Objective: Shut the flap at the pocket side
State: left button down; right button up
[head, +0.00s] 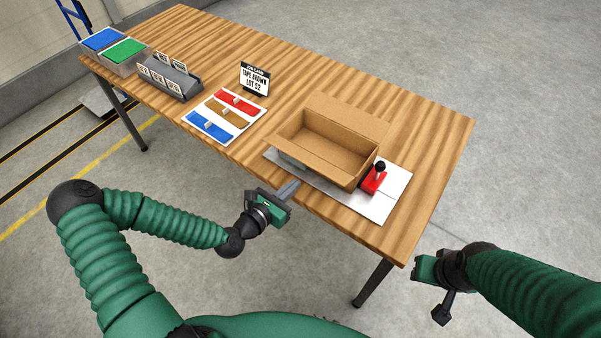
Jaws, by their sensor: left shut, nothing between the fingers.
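An open, empty cardboard box (318,153) sits on a light grey plate (375,208) near the table's front edge. Its far flap (352,118) stands up and leans outward. The box's other flaps are hard to make out. A grey-blue piece (291,161) shows low at the box's left front side; I cannot tell whether it is a pocket. My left gripper (289,188) is shut and empty, in front of the table edge, short of the box and apart from it. My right gripper (430,283) is off the table's right front corner; its fingers are not clear.
A red tool with a black knob (374,178) stands against the box's right side. A card with red, brown and blue strips (223,115), a sign (254,79), a label rack (169,77) and blue and green bins (113,51) stand leftward. The table's right end is clear.

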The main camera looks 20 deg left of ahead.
aim_at(307, 158)
pick_arm(q)
jog(key=w+r, duration=0.1)
jog(key=w+r+p, duration=0.1)
jog(key=w+r, duration=0.1)
jog(key=shift+d+r, duration=0.1)
jog(key=shift+d, duration=0.2)
pick_arm(e)
jog(key=shift+s+a+r, duration=0.15)
jog(key=shift+a+r, duration=0.15)
jog(key=shift+r, duration=0.4)
pick_arm(q)
jog(key=shift+d, duration=0.1)
pick_arm(e)
jog(key=shift+d+f, duration=0.1)
jog(key=shift+d, duration=0.05)
